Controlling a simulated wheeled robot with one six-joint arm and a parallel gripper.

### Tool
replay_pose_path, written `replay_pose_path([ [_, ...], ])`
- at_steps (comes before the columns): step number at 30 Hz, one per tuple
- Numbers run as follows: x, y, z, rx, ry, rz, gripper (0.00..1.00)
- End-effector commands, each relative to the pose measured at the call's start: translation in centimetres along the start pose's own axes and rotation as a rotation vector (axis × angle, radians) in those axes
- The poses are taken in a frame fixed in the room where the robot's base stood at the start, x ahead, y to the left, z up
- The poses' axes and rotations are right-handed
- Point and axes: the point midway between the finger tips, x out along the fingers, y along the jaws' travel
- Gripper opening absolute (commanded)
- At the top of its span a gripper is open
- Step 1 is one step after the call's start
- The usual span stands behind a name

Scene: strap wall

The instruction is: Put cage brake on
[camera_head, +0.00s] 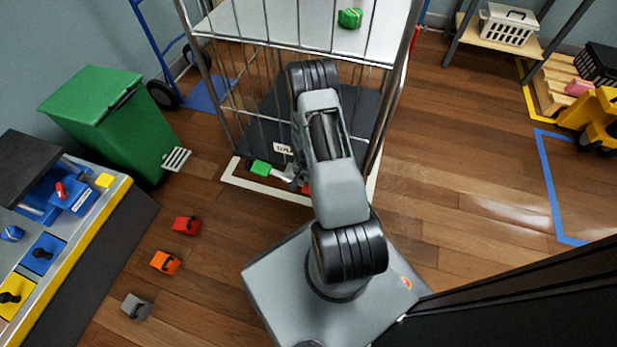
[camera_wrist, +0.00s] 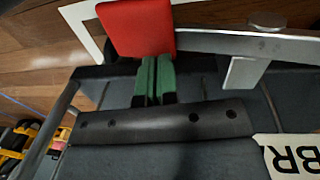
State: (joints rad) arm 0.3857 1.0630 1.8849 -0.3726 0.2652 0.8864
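The roll cage (camera_head: 222,101) stands with its wire front towards me. Low on it, a brake bar carries a green pedal (camera_head: 260,168) at the left and a red pedal (camera_head: 306,188) at the right, partly hidden by my arm. In the wrist view the red pedal (camera_wrist: 137,27) is large, with a grey metal bar (camera_wrist: 250,43) beside it. My gripper (camera_wrist: 155,62) has its two green fingers side by side, shut with nothing visible between them. Their tips are at the red pedal's edge; I cannot tell whether they touch it. A white label reading "BR" (camera_wrist: 292,157) is partly visible.
A green bin (camera_head: 93,115) and a workbench with a yellow edge (camera_head: 75,255) stand at the left. Red (camera_head: 186,225), orange (camera_head: 165,262) and grey (camera_head: 136,306) blocks lie on the floor. Open floor is right of the cage. A green striped item (camera_head: 350,18) is on its shelf.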

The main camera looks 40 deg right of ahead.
Motion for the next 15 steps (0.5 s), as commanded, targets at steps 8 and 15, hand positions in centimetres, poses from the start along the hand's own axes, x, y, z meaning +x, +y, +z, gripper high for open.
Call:
replay_pose_path([
  [8, 0.72, 0.22, 0.03, 0.005, -0.003, 0.000, 0.00],
  [15, 0.00, 0.36, -0.04, 0.004, -0.001, -0.001, 0.00],
])
